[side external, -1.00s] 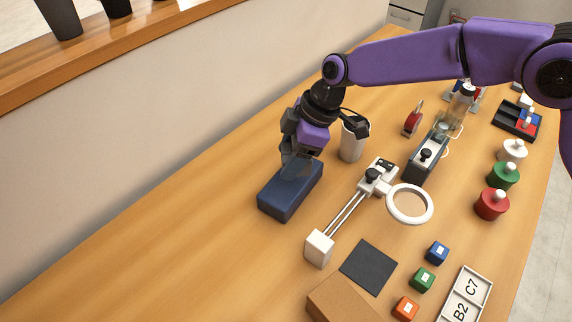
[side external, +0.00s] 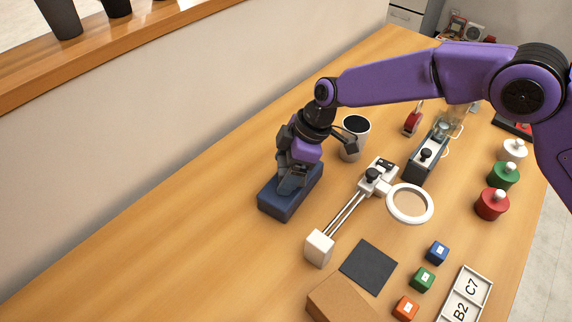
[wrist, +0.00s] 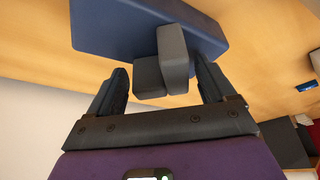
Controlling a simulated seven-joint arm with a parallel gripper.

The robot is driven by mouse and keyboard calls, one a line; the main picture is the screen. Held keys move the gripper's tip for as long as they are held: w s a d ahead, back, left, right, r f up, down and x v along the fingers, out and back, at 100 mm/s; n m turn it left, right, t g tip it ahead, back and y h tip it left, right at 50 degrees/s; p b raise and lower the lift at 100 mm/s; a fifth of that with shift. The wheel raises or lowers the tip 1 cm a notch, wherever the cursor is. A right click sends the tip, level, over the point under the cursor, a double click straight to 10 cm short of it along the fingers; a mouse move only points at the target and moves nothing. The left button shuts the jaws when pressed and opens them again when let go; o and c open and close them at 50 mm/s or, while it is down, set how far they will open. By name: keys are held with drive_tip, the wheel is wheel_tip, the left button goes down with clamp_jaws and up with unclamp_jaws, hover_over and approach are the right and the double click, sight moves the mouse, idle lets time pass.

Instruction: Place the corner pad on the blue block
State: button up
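The blue block (side external: 275,205) lies on the table left of the middle in the side view. It fills the top of the wrist view (wrist: 110,30). My gripper (side external: 291,182) is over the block, its tips low at the top face. The grey corner pad (wrist: 165,65), two joined grey pieces, sits between my fingertips (wrist: 163,72) with a finger close against each side. The pad overlaps the block's near edge in the wrist view. Whether its underside touches the block is hidden. In the side view, my gripper makes the pad hard to pick out.
Behind the block stands a white cup (side external: 350,150). To its right are a slide rail with a white end block (side external: 319,248) and a white ring (side external: 410,204). A dark mat (side external: 368,267) and small coloured cubes lie nearer. The table left of the block is clear.

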drive_tip(key=shift+r, duration=0.1)
drive_tip(key=v, duration=1.2)
drive_tip(key=shift+s+r, duration=0.1)
drive_tip(key=shift+r, duration=0.05)
drive_tip(key=s+d+m+h, duration=0.1)
drive_tip(key=s+d, duration=0.8)
drive_tip(key=d, duration=0.4)
drive_tip(key=s+d+m+h, duration=0.1)
drive_tip(key=s+d+m, duration=0.1)
drive_tip(key=s+d, duration=0.8)
drive_tip(key=s+d+m+h, duration=0.2)
drive_tip(key=s+d, duration=0.8)
drive_tip(key=d, duration=0.7)
drive_tip(key=shift+d+r, duration=0.15)
drive_tip(key=shift+r, duration=0.35)
